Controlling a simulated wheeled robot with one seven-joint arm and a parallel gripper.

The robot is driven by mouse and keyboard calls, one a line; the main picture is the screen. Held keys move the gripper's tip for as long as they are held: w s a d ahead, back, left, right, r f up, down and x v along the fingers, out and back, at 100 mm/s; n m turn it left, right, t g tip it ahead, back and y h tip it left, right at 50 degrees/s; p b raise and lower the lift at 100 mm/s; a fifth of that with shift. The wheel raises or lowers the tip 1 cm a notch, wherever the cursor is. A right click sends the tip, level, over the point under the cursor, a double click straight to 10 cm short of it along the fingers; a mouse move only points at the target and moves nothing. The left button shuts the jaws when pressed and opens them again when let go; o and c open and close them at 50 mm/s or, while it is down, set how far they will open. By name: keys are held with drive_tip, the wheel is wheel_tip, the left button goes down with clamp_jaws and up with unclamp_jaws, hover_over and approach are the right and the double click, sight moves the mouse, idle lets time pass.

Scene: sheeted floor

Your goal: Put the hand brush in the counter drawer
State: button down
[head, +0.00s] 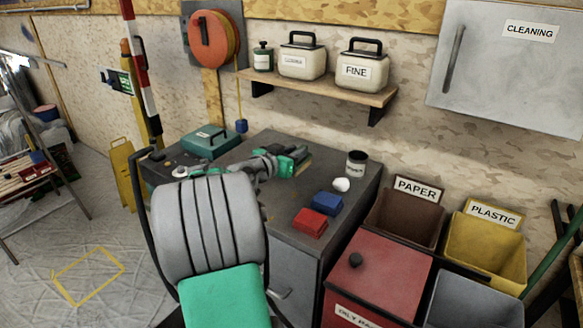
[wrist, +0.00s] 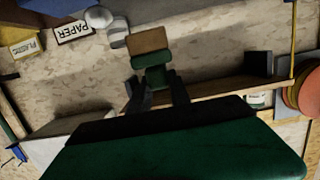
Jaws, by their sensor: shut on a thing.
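The hand brush (wrist: 150,62) shows in the wrist view as a tan block with a green part, between the two dark fingers of my gripper (wrist: 156,92). My gripper is shut on it. In the head view my gripper (head: 298,158) is over the back of the dark counter (head: 262,143), and only a small tan edge of the brush shows beside it. The counter's grey front (head: 294,268) is partly hidden by my own body, so I cannot tell which panel is the drawer or whether it is open.
On the counter are a green case (head: 210,141), a dark-lidded tin (head: 356,163), a white ball (head: 341,185), a blue block (head: 328,204) and a red block (head: 310,223). Bins, including a red one (head: 385,270), stand at the right. A shelf (head: 320,84) hangs above.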

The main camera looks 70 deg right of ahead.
drive_tip(key=w+d+f, duration=0.1)
drive_tip(key=d+f, duration=0.1)
drive_tip(key=f, duration=0.1)
drive_tip(key=w+d+f+p, duration=0.1)
drive_tip(key=d+f, duration=0.1)
drive_tip(key=f, duration=0.1)
drive_tip(key=w+d+f, duration=0.1)
drive_tip(key=d+f, duration=0.2)
drive_tip(key=shift+w+f+p, duration=0.2)
drive_tip(key=shift+w+p, duration=0.05)
drive_tip(key=shift+p, duration=0.1)
drive_tip(key=shift+a+f, duration=0.1)
drive_tip(key=shift+f, duration=0.2)
drive_tip(key=shift+f, duration=0.1)
drive_tip(key=shift+f+b, duration=0.15)
drive_tip(key=shift+b, duration=0.15)
drive_tip(key=c, duration=1.2)
unclamp_jaws()
drive_tip(key=shift+r, duration=0.2)
